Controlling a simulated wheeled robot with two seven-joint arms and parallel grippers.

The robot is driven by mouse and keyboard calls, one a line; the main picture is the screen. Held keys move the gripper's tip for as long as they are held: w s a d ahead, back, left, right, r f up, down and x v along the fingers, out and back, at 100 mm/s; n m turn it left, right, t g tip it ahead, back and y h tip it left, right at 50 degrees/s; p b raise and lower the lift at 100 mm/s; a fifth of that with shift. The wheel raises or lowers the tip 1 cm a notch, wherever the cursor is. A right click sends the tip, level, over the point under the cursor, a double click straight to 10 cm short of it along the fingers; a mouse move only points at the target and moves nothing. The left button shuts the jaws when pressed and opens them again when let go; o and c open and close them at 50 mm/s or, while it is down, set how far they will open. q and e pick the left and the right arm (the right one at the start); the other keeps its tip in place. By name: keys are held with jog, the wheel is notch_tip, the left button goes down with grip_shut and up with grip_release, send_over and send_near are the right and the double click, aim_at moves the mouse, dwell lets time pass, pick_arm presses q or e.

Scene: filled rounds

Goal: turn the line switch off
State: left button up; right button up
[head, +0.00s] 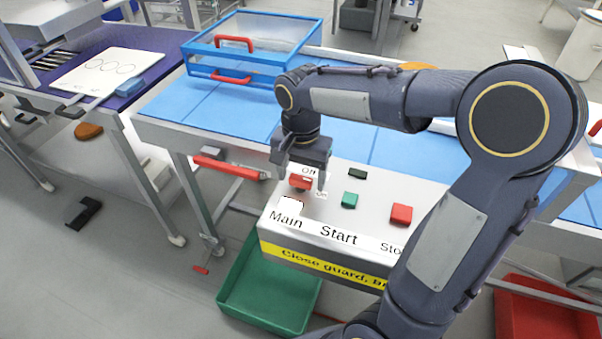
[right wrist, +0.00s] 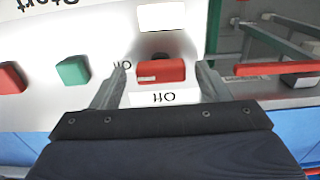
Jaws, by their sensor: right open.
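The line switch is a red knob (head: 299,182) above the "Main" label on the light grey control panel (head: 345,226). In the right wrist view the knob (right wrist: 161,71) lies crosswise, and a pale mark on it is at the end toward "On". "Off" is printed on the side nearer the gripper. My right gripper (head: 302,174) is open over the knob. In the right wrist view its fingers (right wrist: 163,76) stand on either side of the knob, with a gap visible at each side. My left gripper is not in view.
A green button (head: 349,200), a red button (head: 401,214) and a black block (head: 357,173) are on the panel beside the knob. A blue-framed guard (head: 262,48) with red handles stands behind on the blue belt (head: 190,99). A green bin (head: 262,290) is below.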

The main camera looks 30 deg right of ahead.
jog(key=c, duration=1)
jog(key=shift+n, duration=0.4)
jog(key=n+p, duration=0.1)
jog(key=n, duration=0.2)
jog(key=shift+n, duration=0.4)
jog(key=n+p, duration=0.1)
jog(key=n, duration=0.3)
jog(key=n+p, duration=0.1)
jog(key=n, duration=0.3)
jog(key=shift+n, duration=0.4)
jog(key=n, duration=0.4)
jog(key=shift+p, duration=0.4)
jog(key=shift+o, duration=0.2)
jog(key=shift+n, duration=0.5)
